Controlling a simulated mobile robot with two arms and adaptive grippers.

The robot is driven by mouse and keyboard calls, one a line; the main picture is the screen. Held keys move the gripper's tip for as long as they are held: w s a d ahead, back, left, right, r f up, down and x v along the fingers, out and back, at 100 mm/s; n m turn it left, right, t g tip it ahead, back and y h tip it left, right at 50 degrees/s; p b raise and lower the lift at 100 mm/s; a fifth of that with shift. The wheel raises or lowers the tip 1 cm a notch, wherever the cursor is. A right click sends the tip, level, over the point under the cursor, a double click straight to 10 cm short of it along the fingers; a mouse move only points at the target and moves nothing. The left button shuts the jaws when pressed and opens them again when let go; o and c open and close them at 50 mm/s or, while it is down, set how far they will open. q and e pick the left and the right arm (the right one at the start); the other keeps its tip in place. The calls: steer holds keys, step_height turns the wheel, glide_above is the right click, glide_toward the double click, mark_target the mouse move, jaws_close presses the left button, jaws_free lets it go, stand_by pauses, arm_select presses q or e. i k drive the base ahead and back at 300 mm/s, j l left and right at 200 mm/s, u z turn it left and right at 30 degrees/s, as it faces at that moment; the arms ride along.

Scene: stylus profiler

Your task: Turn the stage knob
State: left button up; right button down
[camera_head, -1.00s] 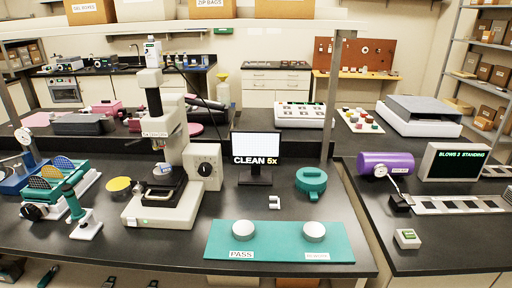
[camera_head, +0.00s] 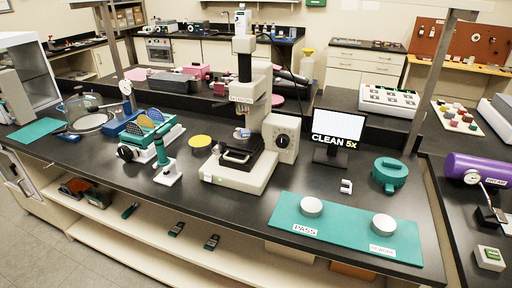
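The stylus profiler (camera_head: 243,110) stands upright on the black bench, a white instrument with a dark column and a pale base. The stage knob is probably the dark round dial on the white box (camera_head: 282,139) at its right side. A dark stage (camera_head: 240,153) sits on its base. A second dark knob (camera_head: 125,152) is on the front left of the teal rack with yellow and blue discs (camera_head: 152,130). Neither of my grippers shows in this view.
A monitor reading "CLEAN 5x" (camera_head: 338,132) stands right of the profiler. A teal mat (camera_head: 345,228) with two silver discs lies at the front right. A purple cylinder (camera_head: 478,169) is on the right bench.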

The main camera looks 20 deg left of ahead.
mark_target(217, 149)
steer(key=j+z, duration=0.9)
